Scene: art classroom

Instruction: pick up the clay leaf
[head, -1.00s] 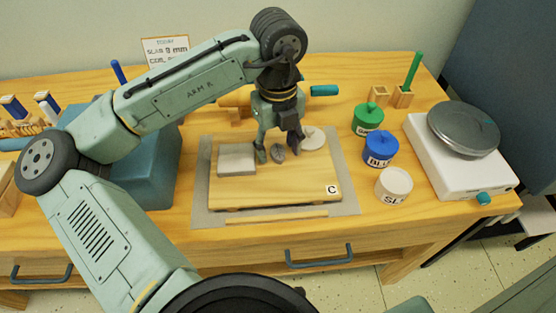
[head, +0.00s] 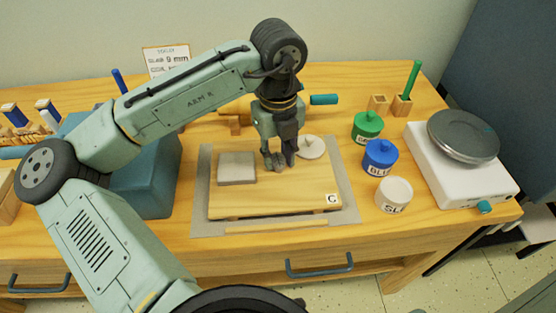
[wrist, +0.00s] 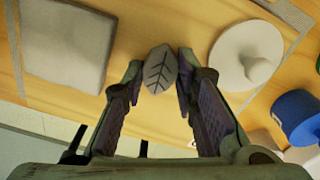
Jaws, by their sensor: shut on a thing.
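The clay leaf (wrist: 160,70) is a small grey oval with dark vein lines, seen in the wrist view between my fingertips. My gripper (head: 279,163) is shut on it, one finger on each side, low over the wooden board (head: 275,195) marked C. In the head view the fingers mostly hide the leaf. I cannot tell whether the leaf touches the board or is just above it.
On the board, a grey clay slab (head: 237,168) lies left of my gripper and a pale knobbed disc (head: 312,147) lies to its right. Green (head: 367,126), blue (head: 380,158) and white (head: 394,194) jars stand further right, beside a white scale (head: 455,170). The board's front is clear.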

